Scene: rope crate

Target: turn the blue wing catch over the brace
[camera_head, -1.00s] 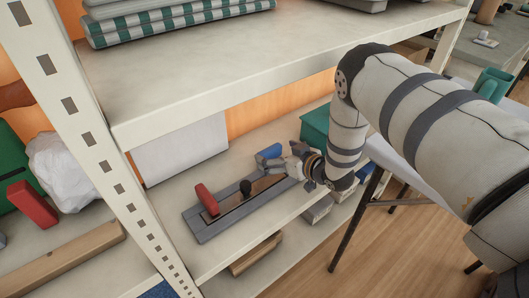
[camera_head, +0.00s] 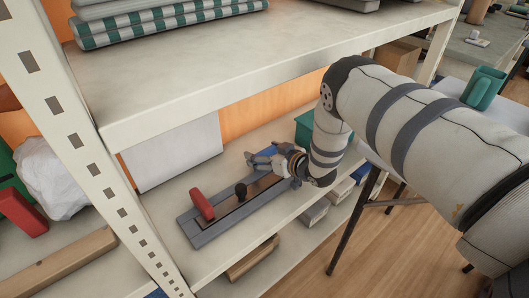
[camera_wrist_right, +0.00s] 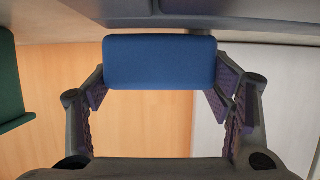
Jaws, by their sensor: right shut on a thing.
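The blue wing catch (camera_wrist_right: 160,62) is a rounded blue block between the fingertips of my right gripper (camera_wrist_right: 160,78) in the right wrist view. The fingers close on its two ends. In the head view my right gripper (camera_head: 261,159) is at the far right end of a grey base board (camera_head: 203,235), and the catch is mostly hidden there. A brown strip, perhaps the brace (camera_head: 228,218), lies along the board. My left gripper is out of view.
A white metal shelf post (camera_head: 92,170) stands left of the board, and an upper shelf (camera_head: 250,75) spans above. A green bin (camera_head: 305,128) is behind my right wrist. A white panel (camera_head: 172,152) stands at the back.

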